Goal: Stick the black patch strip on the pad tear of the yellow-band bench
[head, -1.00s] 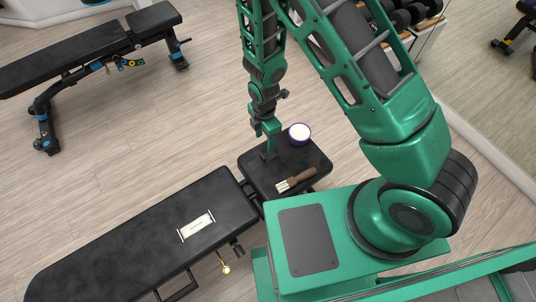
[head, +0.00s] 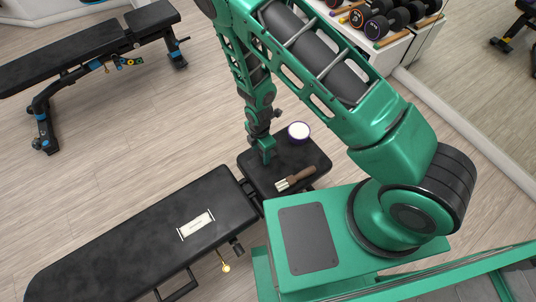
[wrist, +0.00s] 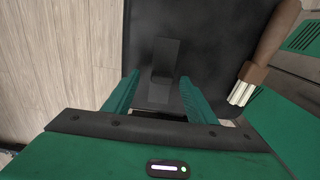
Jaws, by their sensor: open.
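The black patch strip (wrist: 166,58) lies on the short black seat pad (head: 312,160) of the near bench. In the wrist view its near end is between the two green fingers of my gripper (wrist: 160,98), which are open and apart from it at the sides. In the head view my gripper (head: 266,152) points down close above the seat pad and hides the strip. The near bench's long backrest pad (head: 130,248) carries a pale rectangle (head: 197,224) with a dark-edged light mark, probably the tear. A yellow knob (head: 226,268) hangs below that bench; no yellow band is clear.
A brown-handled brush (head: 297,179) and a purple tub with a white top (head: 299,131) sit on the seat pad, right of my gripper. Another bench (head: 80,52) with blue parts stands at far left. A dumbbell rack (head: 385,30) is at the back. Open floor lies between.

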